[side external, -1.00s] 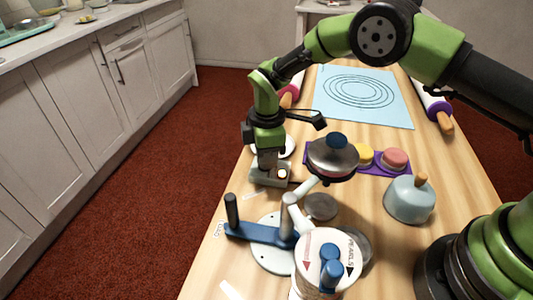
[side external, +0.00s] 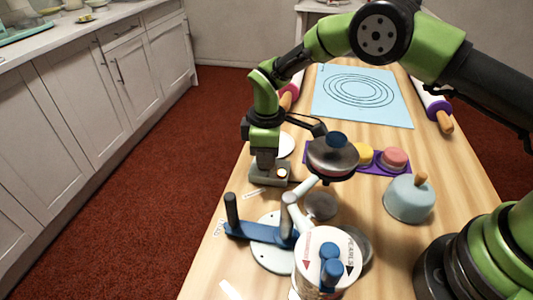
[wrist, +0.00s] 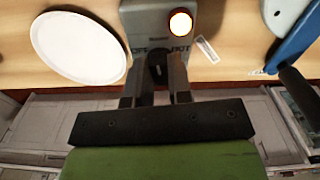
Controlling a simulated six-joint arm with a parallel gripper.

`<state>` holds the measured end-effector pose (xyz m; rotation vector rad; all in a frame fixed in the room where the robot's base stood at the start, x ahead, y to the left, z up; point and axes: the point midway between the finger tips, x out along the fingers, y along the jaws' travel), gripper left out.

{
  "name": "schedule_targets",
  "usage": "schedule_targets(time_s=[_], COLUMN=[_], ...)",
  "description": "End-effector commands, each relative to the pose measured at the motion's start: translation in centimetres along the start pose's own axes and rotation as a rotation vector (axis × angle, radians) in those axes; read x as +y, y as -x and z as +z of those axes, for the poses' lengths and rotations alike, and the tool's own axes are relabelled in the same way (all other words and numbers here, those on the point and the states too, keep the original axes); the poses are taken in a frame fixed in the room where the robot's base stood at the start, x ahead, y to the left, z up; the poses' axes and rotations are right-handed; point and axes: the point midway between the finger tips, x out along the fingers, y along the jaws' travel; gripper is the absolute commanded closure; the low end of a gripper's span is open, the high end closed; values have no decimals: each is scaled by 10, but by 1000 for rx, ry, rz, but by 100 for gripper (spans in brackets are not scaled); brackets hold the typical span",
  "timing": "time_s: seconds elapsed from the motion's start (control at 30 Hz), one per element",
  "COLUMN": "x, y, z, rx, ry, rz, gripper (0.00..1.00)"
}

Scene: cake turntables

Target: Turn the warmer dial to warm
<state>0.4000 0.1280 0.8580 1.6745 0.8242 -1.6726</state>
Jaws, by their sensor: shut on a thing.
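The warmer is a small grey box (side external: 262,180) at the left edge of the table in the side view; its grey body (wrist: 150,18) is at the top of the wrist view. A round lamp (wrist: 181,23) on it glows warm white. The dark dial (wrist: 157,60) is on the near side of the box, between the fingers and partly hidden by them. My gripper (wrist: 155,76) is shut on the dial. Printed words on the warmer beside the dial are partly covered, and I cannot read the dial's position. In the side view my gripper (side external: 264,162) hides part of the warmer.
A white disc (wrist: 78,47) lies beside the warmer. A purple tray (side external: 400,172) holds small cakes. A blue mat (side external: 390,112) lies at the back.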

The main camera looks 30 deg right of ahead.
Motion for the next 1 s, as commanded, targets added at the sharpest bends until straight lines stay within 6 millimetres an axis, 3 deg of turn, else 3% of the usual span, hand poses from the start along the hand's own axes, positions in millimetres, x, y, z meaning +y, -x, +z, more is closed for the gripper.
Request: schedule_targets(time_s=[0.07, 0.1, 0.2, 0.57, 1.0], x=[0, 0, 0, 0, 1], y=[0, 0, 0, 7, 86], z=[1, 1, 1, 0, 0], rx=[-3, -3, -3, 0, 2], ry=[-2, -1, -1, 1, 0], rz=[-1, -1, -1, 0, 2], gripper=[100, 74, 55, 55, 55])
